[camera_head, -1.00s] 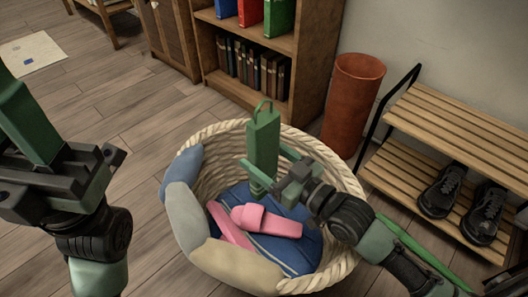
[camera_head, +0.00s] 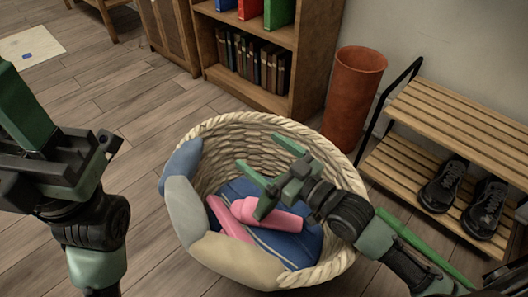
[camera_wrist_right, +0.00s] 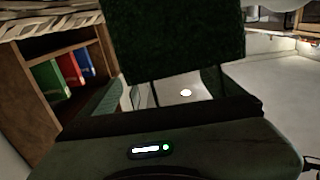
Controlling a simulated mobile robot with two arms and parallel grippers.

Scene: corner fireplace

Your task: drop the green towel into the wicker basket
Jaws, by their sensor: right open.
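The wicker basket (camera_head: 335,165) stands on the floor in the middle of the head view, with a cream woven rim. My right gripper (camera_head: 262,182) is open over the basket's inside. In the right wrist view, a dark green textured block, which looks like the green towel (camera_wrist_right: 185,40), is beyond the open fingers (camera_wrist_right: 165,95). I cannot make out the towel in the head view; the gripper hides part of the basket's inside. My left gripper (camera_head: 50,150) is at the left edge, away from the basket; its jaws are unclear.
A bookshelf (camera_head: 300,60), a terracotta bin (camera_head: 352,100) and a shoe rack (camera_head: 450,115) with black shoes (camera_head: 443,187) stand behind and right.

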